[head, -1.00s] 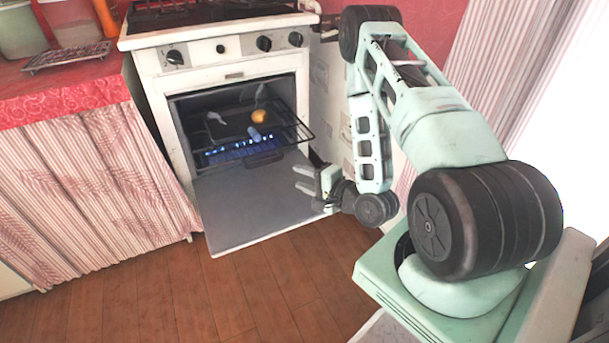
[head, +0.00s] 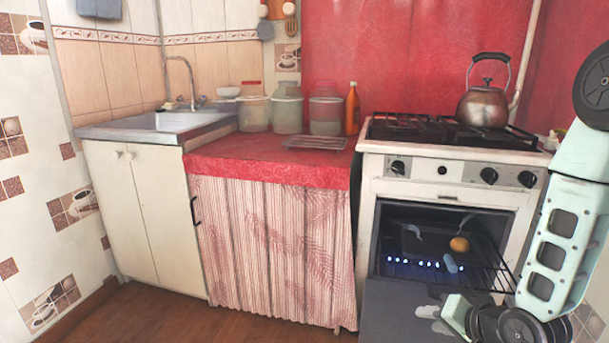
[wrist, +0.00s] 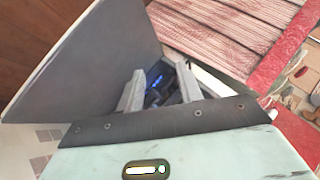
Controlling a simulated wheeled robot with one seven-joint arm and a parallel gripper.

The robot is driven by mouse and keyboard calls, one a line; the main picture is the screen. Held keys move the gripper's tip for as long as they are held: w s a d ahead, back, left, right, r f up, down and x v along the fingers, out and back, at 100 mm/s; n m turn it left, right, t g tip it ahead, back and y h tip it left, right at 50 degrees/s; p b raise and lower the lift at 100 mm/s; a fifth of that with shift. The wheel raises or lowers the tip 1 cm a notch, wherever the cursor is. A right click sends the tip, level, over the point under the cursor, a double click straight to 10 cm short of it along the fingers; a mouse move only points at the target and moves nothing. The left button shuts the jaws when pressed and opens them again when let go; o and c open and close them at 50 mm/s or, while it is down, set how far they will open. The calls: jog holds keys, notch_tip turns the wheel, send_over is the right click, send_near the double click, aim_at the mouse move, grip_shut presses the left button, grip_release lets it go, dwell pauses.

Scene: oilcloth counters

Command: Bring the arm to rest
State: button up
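My gripper (head: 432,318) is at the lower right of the head view, in front of the open oven (head: 448,205) and over its lowered door (head: 385,315). In the wrist view its two fingers (wrist: 158,88) stand apart with nothing held between them. The blue glow of the oven shows in the gap. My arm is folded down at the right edge of the head view, and part of it is cut off by the frame.
In the oven, a round orange-brown item (head: 459,244) and a blue-grey item (head: 451,263) lie on the rack (head: 490,275). A kettle (head: 484,104) stands on the stove. The red counter (head: 230,168) holds jars and a wire rack (head: 317,143). Floor is clear at left.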

jog(key=s+a+r+n+g+h, duration=0.1)
jog(key=s+a+r+n+g, duration=0.5)
jog(key=a, duration=0.4)
jog(key=s+a+r+n+g+h, duration=0.15)
jog(key=s+r+n, duration=0.3)
jog(key=s, duration=0.45)
jog(key=s+a+r+n+g+h, duration=0.1)
jog(key=s+a+r+n+g, duration=0.25)
jog(key=s, duration=0.65)
notch_tip(320, 180, up, 30)
jog(key=d+t+p, duration=0.1)
jog(key=p, duration=2.7)
jog(key=shift+w+f+t, duration=0.25)
jog(key=shift+t, duration=0.15)
